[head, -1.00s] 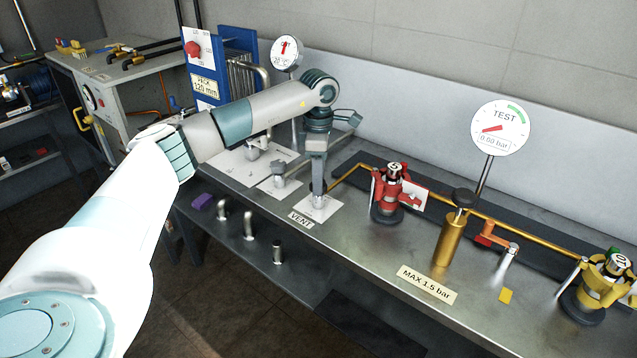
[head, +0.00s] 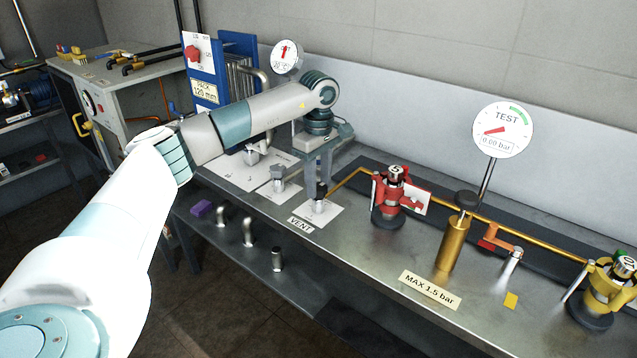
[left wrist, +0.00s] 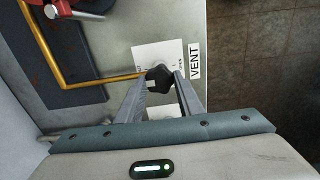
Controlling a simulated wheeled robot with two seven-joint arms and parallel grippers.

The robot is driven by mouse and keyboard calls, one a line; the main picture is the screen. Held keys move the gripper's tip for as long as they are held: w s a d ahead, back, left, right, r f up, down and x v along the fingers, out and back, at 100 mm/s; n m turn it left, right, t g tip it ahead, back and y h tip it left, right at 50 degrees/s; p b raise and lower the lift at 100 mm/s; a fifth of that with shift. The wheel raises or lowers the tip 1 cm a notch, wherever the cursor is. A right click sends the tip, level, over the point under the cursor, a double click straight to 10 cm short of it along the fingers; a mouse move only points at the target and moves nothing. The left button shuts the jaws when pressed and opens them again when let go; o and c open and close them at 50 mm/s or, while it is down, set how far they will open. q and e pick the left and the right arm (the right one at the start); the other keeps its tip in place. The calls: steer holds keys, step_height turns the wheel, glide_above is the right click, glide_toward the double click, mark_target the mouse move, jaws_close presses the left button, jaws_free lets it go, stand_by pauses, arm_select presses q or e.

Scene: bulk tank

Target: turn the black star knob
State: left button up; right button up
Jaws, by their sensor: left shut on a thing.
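The black star knob (head: 320,190) stands on a white plate (head: 326,212) behind the VENT label (head: 301,225), on the steel bench. In the left wrist view the knob (left wrist: 158,78) sits between the fingertips, with the VENT label (left wrist: 195,61) beside it. My left gripper (head: 319,182) reaches down from above and is shut on the knob; its fingers also show in the left wrist view (left wrist: 161,84). The fingers hide part of the plate markings. My right gripper is in neither view.
A red fitting (head: 391,192), a brass cylinder (head: 453,240) and a yellow fitting (head: 603,290) stand to the right along a brass pipe. The TEST gauge (head: 502,130) reads 0.00 bar. Another plate with a grey knob (head: 279,178) lies to the left. The bench front is mostly clear.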

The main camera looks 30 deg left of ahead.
mark_target(319, 187)
arm_select(q)
steer(key=shift+r, duration=0.1)
steer(key=o, duration=1.1)
steer(key=shift+c, duration=0.2)
step_height(319, 187, up, 17)
steer(key=b, duration=0.1)
steer(key=shift+r+b, duration=0.15)
steer(key=shift+b, duration=0.15)
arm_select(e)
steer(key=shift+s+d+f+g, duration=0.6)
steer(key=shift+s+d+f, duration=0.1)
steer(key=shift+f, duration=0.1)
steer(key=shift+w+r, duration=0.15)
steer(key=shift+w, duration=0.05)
